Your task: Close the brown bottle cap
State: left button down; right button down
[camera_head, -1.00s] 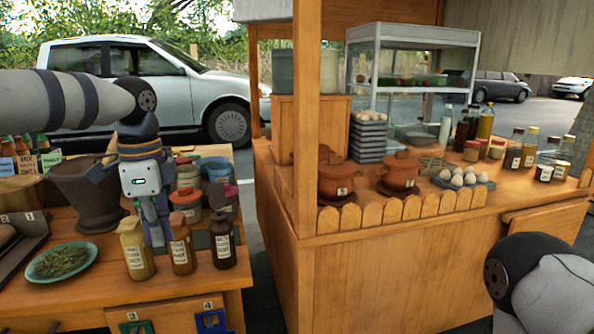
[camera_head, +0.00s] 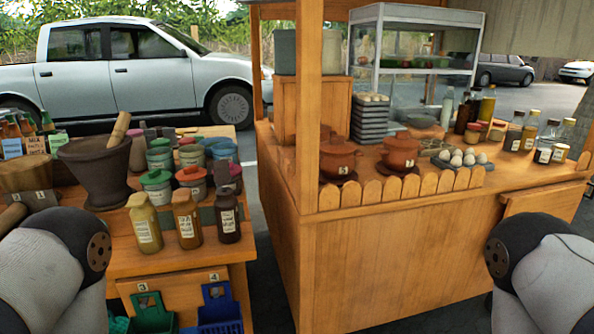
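Three small labelled bottles stand upright in a row at the front edge of the left table in the head view: a yellowish one (camera_head: 146,226), an amber-brown one (camera_head: 186,222) and a dark brown one (camera_head: 228,220). All three tops look covered. The amber-brown bottle has a brown top (camera_head: 181,195). Whether any cap is fully shut is too small to tell. Only part of my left arm shows at the lower left and part of my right arm at the lower right. Neither gripper is in view, and both arms are apart from the bottles.
Lidded jars (camera_head: 156,188) crowd behind the bottles. A mortar (camera_head: 96,172) with a pestle (camera_head: 119,130) stands left of them. Blue (camera_head: 220,308) and green (camera_head: 152,312) baskets are below. A wooden stall counter (camera_head: 400,225) with two pots stands right, across a gap.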

aim_at(222, 177)
jog(key=i+j, duration=0.8)
jog(key=j, duration=0.2)
